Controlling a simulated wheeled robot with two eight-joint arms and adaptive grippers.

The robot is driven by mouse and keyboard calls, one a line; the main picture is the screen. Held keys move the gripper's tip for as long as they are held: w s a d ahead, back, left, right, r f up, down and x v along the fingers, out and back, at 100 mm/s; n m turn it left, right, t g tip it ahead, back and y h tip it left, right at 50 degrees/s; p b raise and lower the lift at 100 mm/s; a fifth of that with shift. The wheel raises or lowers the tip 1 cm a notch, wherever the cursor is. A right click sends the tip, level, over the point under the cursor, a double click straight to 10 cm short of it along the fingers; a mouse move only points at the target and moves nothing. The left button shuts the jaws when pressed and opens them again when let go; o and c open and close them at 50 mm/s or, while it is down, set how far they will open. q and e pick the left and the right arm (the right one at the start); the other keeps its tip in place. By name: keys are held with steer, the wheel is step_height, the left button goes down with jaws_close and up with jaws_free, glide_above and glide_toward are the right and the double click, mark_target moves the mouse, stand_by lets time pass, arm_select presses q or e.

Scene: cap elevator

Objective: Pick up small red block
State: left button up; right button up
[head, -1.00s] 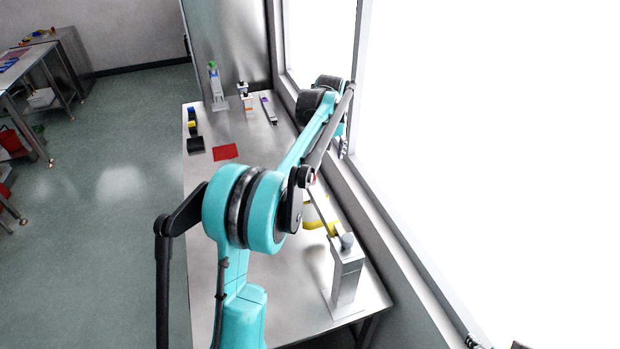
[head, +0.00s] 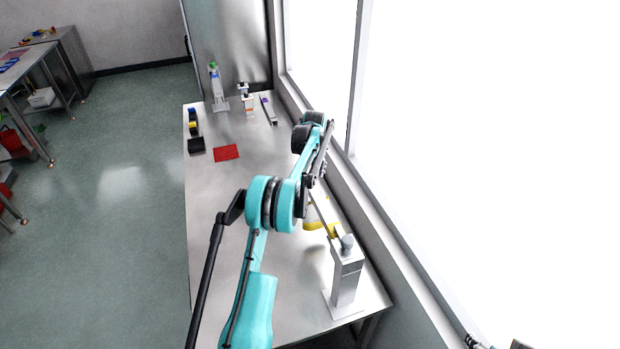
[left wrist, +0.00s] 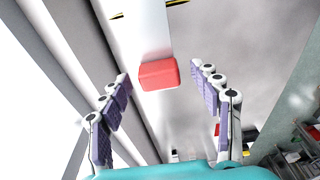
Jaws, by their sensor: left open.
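The small red block (left wrist: 158,75) shows in the left wrist view, at the near end of a pale strip. It lies ahead of my left gripper (left wrist: 164,85), between the lines of its two fingers. The fingers, with purple pads, are spread wide with nothing between them. I cannot tell how far the block is below the fingertips. In the head view my left arm reaches over the right side of the table, and its gripper and the block are not clearly seen. My right gripper cannot be made out.
A metal table (head: 225,245) runs along a window wall. A grey post with a ball top (head: 346,275) stands at its near right, beside a yellow-and-white object (head: 318,213). A flat red square (head: 226,153), black bins (head: 195,145) and small devices stand farther back.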

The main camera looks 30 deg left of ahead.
mark_target(312, 174)
arm_select(q)
steer(key=shift+f, duration=0.45)
steer(key=c, duration=1.2)
steer(key=shift+r, duration=0.5)
steer(key=r, duration=0.1)
steer(key=d+r+b, duration=0.1)
steer(key=r, duration=0.1)
steer(key=shift+w+r, duration=0.15)
steer(key=shift+r, duration=0.15)
steer(key=w+d+r+b, duration=0.1)
steer(key=d+r, duration=0.5)
steer(key=d, duration=0.4)
steer(key=shift+d+r+b, duration=0.25)
steer(key=shift+d+b, duration=0.05)
steer(key=shift+w, duration=0.1)
